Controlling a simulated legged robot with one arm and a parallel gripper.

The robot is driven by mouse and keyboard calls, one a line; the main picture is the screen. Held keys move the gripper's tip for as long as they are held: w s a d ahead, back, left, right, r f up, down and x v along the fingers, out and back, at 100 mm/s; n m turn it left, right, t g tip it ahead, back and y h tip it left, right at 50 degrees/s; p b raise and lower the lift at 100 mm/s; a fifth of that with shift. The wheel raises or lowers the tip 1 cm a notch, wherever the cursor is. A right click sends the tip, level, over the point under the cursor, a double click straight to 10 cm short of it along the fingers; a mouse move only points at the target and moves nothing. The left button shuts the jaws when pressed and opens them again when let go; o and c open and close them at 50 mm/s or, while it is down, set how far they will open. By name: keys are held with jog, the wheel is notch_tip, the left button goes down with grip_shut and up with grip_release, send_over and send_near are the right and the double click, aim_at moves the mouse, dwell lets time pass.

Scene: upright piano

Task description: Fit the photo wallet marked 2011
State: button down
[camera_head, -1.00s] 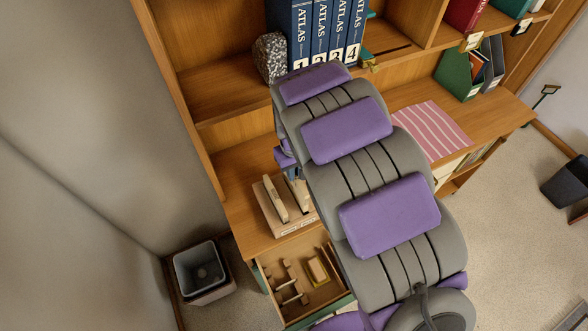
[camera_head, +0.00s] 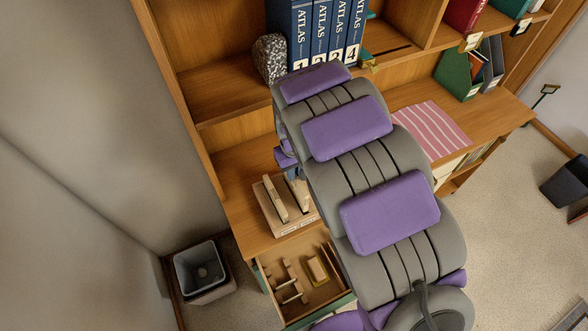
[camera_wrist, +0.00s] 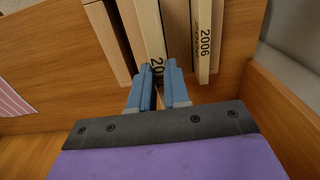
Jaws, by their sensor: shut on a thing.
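My gripper (camera_wrist: 162,68) has its blue fingers shut on a cream photo wallet (camera_wrist: 150,25) in the wrist view. The wallet's spine mark starts "20"; the fingers hide the rest. Another cream wallet marked 2006 (camera_wrist: 204,45) stands to its right, with a gap between. A wooden rack (camera_head: 270,208) sits on the desk at the lower left of the head view, with cream wallets upright in it. My arm covers most of my gripper in the head view. The lower end of the held wallet is hidden, so I cannot tell how deep it sits.
An open drawer (camera_head: 322,293) with wooden dividers and a small box is below the rack. Blue atlases (camera_head: 320,35) and a speckled stone bookend (camera_head: 269,58) stand on the shelf above. A pink striped cloth (camera_head: 432,130) lies on the desk. A grey bin (camera_head: 199,270) stands at lower left.

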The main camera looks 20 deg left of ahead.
jog(key=shift+f, duration=2.95)
dwell(2.7)
jog(key=c, duration=1)
grip_release()
notch_tip(320, 180, up, 17)
jog(key=p, duration=0.2)
jog(key=shift+r+p, duration=0.15)
jog(key=shift+p, duration=0.15)
